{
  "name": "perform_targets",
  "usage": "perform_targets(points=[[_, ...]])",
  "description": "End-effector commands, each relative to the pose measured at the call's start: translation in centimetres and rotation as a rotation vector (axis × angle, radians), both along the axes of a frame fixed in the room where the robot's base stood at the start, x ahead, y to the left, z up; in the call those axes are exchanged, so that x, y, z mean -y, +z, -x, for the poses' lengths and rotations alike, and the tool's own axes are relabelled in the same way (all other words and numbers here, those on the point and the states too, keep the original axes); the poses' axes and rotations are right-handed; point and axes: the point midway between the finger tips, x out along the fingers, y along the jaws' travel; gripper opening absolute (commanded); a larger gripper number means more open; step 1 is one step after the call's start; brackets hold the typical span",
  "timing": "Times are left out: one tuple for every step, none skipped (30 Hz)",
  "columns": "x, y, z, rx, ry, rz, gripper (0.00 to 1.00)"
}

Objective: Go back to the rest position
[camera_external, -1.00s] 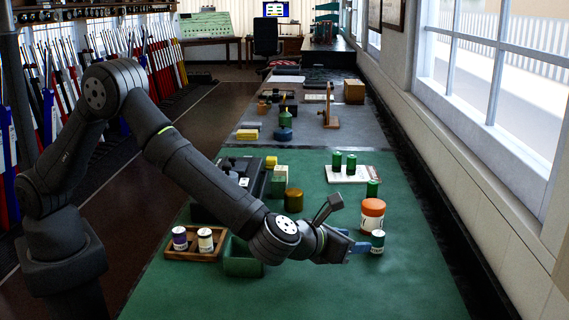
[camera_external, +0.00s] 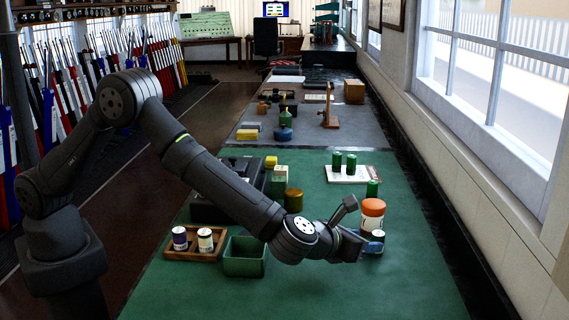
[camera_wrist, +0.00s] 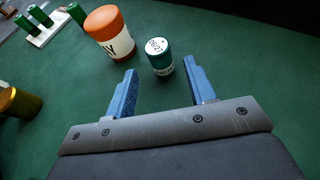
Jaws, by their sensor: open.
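My gripper (camera_wrist: 162,77) is open, its two blue fingers apart with bare green table between them. A small can (camera_wrist: 161,64) with a dark green side and a white top stands upright just beyond the fingertips in the wrist view, between their lines. In the external view my gripper (camera_external: 370,247) is low over the table at the right, close to the small can (camera_external: 378,236), whose lower part is partly hidden. I cannot tell whether a finger touches it.
An orange-and-white jar (camera_external: 372,214) stands just behind the small can. Green cylinders stand on and beside a white board (camera_external: 345,175). A brass cylinder (camera_external: 294,200), a green box (camera_external: 244,262) and a wooden tray (camera_external: 181,257) holding two cans lie left. The front right table is clear.

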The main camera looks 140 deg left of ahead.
Motion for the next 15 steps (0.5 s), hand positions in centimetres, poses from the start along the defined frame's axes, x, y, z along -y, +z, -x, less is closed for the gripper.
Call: perform_targets(points=[[-1.1,-0.5,0.0,0.0,0.003,0.0,0.5],[-1.6,-0.7,0.0,0.0,0.003,0.0,0.5],[-2.3,-1.1,-0.1,0.0,0.002,0.0,0.5],[-2.9,-1.3,-0.1,0.0,0.002,0.0,0.5],[-3.5,-1.5,-0.1,0.0,0.003,0.0,0.5],[-4.2,-1.8,-0.2,-0.001,0.003,0.0,0.5],[-4.7,-2.1,-0.2,0.0,0.003,0.0,0.5],[-5.2,-2.2,-0.2,0.001,0.003,0.0,0.5],[-5.8,-2.7,-0.2,-0.001,0.002,0.001,0.5],[-5.7,-2.2,-0.4,0.003,0.0,-0.002,0.5],[-5.6,-1.4,-0.4,0.004,-0.001,-0.002,0.5],[-5.6,-0.7,-0.4,0.005,0.0,-0.002,0.5],[-5.5,-0.3,-0.3,0.004,-0.001,-0.002,0.5],[-5.6,0.0,-0.3,0.002,0.0,-0.002,0.5],[-5.5,0.4,-0.3,0.002,0.0,-0.002,0.5]])
